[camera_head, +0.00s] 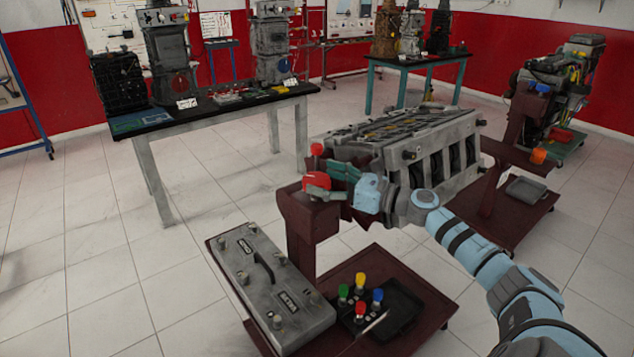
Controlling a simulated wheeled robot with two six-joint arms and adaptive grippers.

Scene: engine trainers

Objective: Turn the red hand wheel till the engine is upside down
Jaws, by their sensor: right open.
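The engine (420,145) is a grey block held on a dark red stand (300,228) in the middle of the view. Its long ribbed face with dark openings points toward the right front, and a face with rods and small yellow parts points up. The red hand wheel (316,181) is at the stand's near left end, with a red knob (316,149) above it. My right gripper (322,181) reaches in from the right, its open fingers at the wheel, one above the other. I cannot tell whether they touch it. My left gripper is out of view.
On the stand's base lie a grey case (268,285) and a black tray (400,308) beside several coloured knobs (360,283). A table with engine parts (205,115) stands at the back left. Another engine stand (510,200) is at the right. Tiled floor at the left is clear.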

